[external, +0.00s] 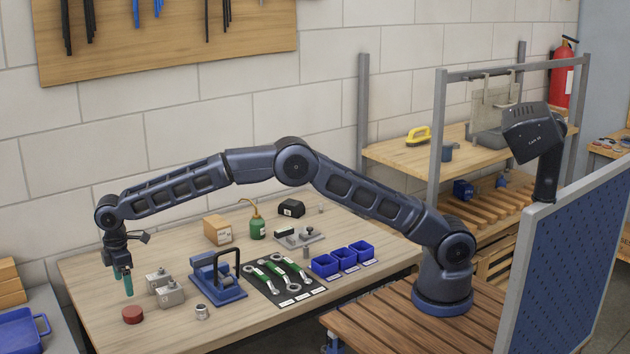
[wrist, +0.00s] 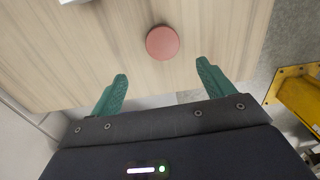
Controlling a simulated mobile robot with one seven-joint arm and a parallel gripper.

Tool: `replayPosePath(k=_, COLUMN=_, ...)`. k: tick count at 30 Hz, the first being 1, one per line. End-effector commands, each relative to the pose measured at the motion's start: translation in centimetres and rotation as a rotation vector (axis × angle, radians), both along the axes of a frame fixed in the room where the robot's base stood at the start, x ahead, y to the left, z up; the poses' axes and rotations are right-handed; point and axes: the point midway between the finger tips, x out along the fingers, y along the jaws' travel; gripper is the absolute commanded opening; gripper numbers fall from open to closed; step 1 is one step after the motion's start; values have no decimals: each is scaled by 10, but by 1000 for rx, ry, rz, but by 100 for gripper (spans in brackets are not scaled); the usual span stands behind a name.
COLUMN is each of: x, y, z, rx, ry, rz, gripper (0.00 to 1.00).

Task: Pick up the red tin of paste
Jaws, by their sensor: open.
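The red tin of paste (external: 133,314) is a short round tin lying flat on the wooden bench top near its left front edge. In the wrist view the red tin (wrist: 162,43) shows from above, a little beyond the fingertips and roughly centred between them. My gripper (external: 126,283) hangs pointing down above the bench, just above and slightly left of the tin in the external view. Its two green fingers (wrist: 160,69) are apart with nothing between them, and they do not touch the tin.
Metal blocks (external: 170,293) stand right of the tin, with a small metal nut (external: 201,312) nearby. A blue fixture with a black handle (external: 218,280) stands farther right, then wrenches on a dark mat (external: 262,287) and blue bins (external: 324,265). The bench edge is close to the tin.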

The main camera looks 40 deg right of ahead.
Motion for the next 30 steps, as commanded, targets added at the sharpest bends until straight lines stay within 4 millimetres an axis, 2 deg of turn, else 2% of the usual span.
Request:
replayPosePath(k=9, x=-1, y=-1, z=-43, rx=-2, ry=2, rz=0, gripper=81)
replayPosePath(k=17, x=-3, y=-2, z=-58, rx=0, ry=1, rz=0, gripper=81)
replayPosePath(k=25, x=-6, y=-5, z=-94, rx=-1, ry=0, rz=0, gripper=81)
replayPosePath(k=30, x=-6, y=-5, z=-102, rx=0, ry=1, rz=0, gripper=81)
